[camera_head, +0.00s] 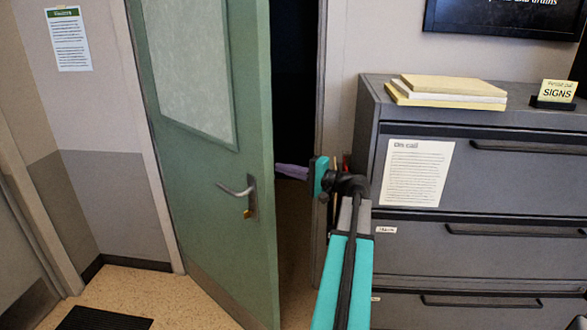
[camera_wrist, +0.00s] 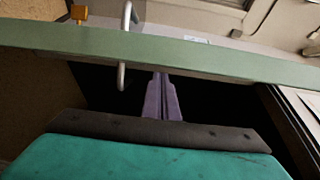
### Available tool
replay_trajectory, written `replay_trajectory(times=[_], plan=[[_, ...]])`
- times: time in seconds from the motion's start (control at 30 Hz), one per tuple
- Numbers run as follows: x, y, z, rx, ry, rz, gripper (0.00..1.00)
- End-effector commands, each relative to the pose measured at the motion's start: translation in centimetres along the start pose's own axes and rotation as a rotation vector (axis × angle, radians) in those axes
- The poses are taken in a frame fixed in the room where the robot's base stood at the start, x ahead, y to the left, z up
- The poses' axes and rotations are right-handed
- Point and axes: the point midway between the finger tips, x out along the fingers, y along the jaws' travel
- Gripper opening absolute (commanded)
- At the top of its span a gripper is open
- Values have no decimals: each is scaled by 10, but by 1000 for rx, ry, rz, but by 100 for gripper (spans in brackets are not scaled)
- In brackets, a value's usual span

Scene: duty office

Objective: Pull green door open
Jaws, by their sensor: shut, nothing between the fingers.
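The green door (camera_head: 205,200) stands ajar, with a dark gap between its free edge and the frame on the right. A silver lever handle (camera_head: 238,191) with a brass-coloured lock is on its front face. In the wrist view the door (camera_wrist: 200,50) is a green strip across the picture, with lever handles (camera_wrist: 122,75) on both faces. My gripper (camera_head: 280,170) reaches into the gap from the right, its purple fingers shut and empty. In the wrist view the fingers (camera_wrist: 160,78) lie at the door's back face; I cannot tell whether they touch it.
A grey filing cabinet (camera_head: 480,182) stands close right of the doorway, behind my arm, with papers and a small sign on top. A dark floor mat (camera_head: 103,319) lies at the lower left. The floor before the door looks clear.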

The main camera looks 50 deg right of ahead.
Motion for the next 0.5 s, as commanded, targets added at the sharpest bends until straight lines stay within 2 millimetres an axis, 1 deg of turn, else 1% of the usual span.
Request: replay_trajectory(times=[0.03,0.2,0.4,0.5], plan=[[9,-2,0,0,-3,0,0],[31,-1,0,0,-3,1,0],[47,0,0,0,-3,0,0],[51,0,1,0,-3,0,0]])
